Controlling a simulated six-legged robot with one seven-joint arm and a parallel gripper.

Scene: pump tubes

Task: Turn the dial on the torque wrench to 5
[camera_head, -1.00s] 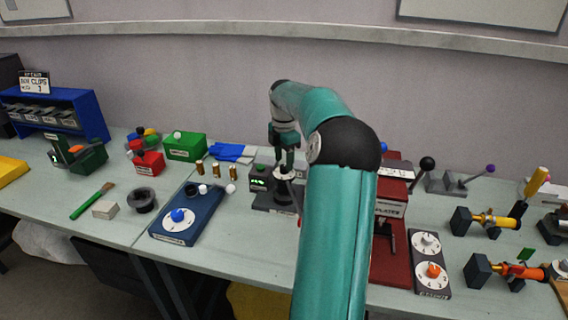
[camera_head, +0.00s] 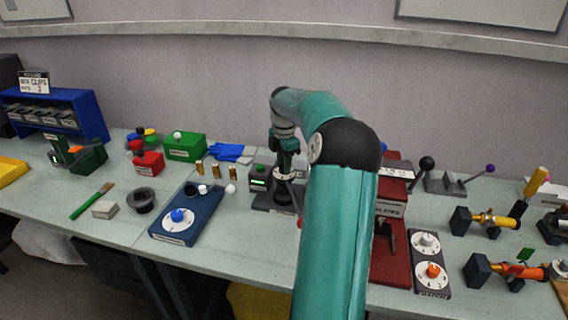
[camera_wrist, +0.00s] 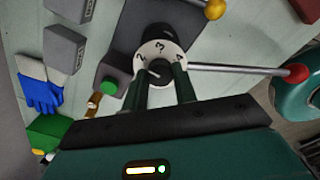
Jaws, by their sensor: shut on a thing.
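The torque wrench has a white dial (camera_wrist: 161,47) with the numbers 2, 3 and 4 in sight in the wrist view. Its other marks are hidden behind my fingers. A metal bar (camera_wrist: 235,68) runs right from the dial to a red ball (camera_wrist: 296,74). My gripper (camera_wrist: 164,72) is shut on the dial's dark middle, one finger on each side. In the head view my gripper (camera_head: 287,163) points down onto the dial (camera_head: 285,174), which stands on a dark base (camera_head: 266,204).
A blue panel with a dial (camera_head: 205,208) lies further left. A red press (camera_head: 395,255) stands right of my arm, which hides part of the bench.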

